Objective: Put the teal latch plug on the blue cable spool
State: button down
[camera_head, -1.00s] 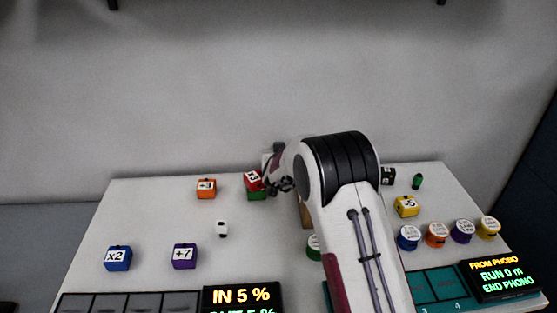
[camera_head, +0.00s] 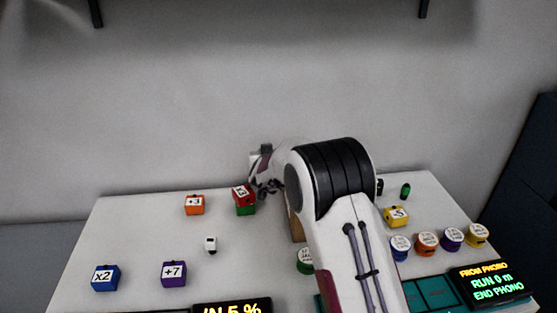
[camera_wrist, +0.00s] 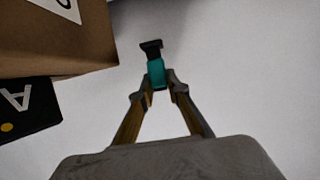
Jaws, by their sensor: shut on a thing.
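The teal latch plug (camera_wrist: 157,74) shows in the wrist view, with a dark cap at its far end. My gripper (camera_wrist: 159,83) is shut on it, its two fingers on either side of the plug's near end. In the head view my wrist (camera_head: 264,170) is at the back of the table, beside the red block; the fingertips and the plug cannot be made out there. The blue cable spool (camera_head: 400,248) stands at the right of the table, leftmost in a row with other spools, well away from my wrist.
A red block (camera_head: 243,194) sits on a green one (camera_head: 245,210) close to my wrist. A brown box (camera_wrist: 60,50) stands close to the plug at upper left in the wrist view. Orange (camera_head: 426,244), purple (camera_head: 452,238) and yellow (camera_head: 477,235) spools line up beside the blue one.

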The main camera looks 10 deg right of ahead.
jog(key=shift+r, duration=0.1)
notch_tip(320, 180, up, 9)
jog(key=shift+r, duration=0.15)
jog(key=shift+d+r, duration=0.25)
jog(key=s+d+r+m+h, duration=0.1)
jog(key=s+d+r, duration=0.15)
jog(key=d, duration=0.65)
jog(key=s+d+r, duration=0.1)
jog(key=s+d, duration=0.2)
jog(key=d, duration=0.6)
jog(key=s+d+r+m+h, duration=0.1)
jog(key=s+d+r, duration=0.15)
jog(key=d, duration=0.65)
jog(key=shift+s+d, duration=3.15)
jog(key=shift+s, duration=1.25)
jog(key=s+f+n+y, duration=0.1)
jog(key=s+f+y, duration=0.15)
jog(key=s, duration=0.45)
jog(key=s+f+n+y, duration=0.15)
jog(key=s+f, duration=0.25)
jog(key=s, duration=0.4)
jog(key=shift+h, duration=0.5)
jog(key=shift+s+a+f, duration=0.1)
jog(key=shift+a+f, duration=0.05)
jog(key=shift+f, duration=2.2)
